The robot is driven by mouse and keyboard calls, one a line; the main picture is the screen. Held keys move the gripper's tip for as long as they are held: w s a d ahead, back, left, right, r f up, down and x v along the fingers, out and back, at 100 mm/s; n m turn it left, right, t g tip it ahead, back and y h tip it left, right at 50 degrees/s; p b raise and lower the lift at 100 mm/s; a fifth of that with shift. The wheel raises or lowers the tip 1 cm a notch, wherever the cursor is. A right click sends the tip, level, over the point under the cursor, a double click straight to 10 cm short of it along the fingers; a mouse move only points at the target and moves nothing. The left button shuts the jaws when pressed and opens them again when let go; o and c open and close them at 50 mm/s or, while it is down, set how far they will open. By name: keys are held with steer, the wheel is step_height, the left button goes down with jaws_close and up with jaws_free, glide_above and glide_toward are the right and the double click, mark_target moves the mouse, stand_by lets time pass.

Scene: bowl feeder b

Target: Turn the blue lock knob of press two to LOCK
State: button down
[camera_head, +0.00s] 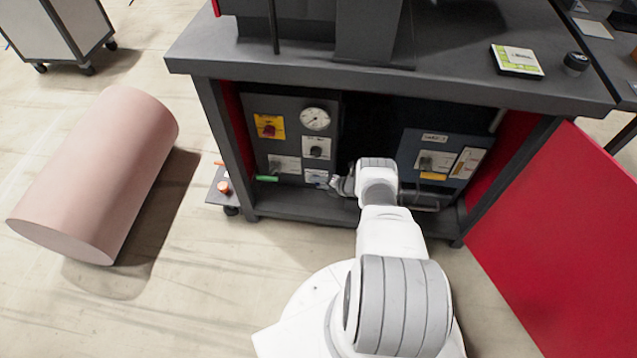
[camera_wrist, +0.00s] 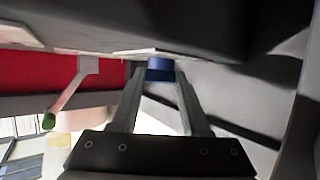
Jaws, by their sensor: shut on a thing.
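The blue lock knob (camera_wrist: 160,70) shows in the wrist view, sticking out from a white plate (camera_wrist: 150,53). My gripper (camera_wrist: 162,82) has its two fingertips on either side of the knob, shut on it. In the head view, my gripper (camera_head: 337,184) is at the lower right of the left dark panel (camera_head: 292,104), inside the open cabinet. My wrist and gripper hide the knob there. The knob's pointer and the words on its plate cannot be read.
A green-tipped lever (camera_head: 267,178) sticks out left of my gripper; it also shows in the wrist view (camera_wrist: 48,121). The left panel has a red knob on yellow (camera_head: 269,127) and a gauge (camera_head: 315,118). A blue-grey box (camera_head: 440,155) stands right. The tabletop (camera_head: 400,83) overhangs; a red door (camera_head: 560,240) stands open.

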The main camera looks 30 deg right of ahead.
steer(key=shift+c, duration=1.9)
jaws_free()
steer(key=shift+r, duration=0.1)
steer(key=p+v, duration=0.8)
steer(key=v, duration=0.9)
steer(key=shift+s+d, duration=0.15)
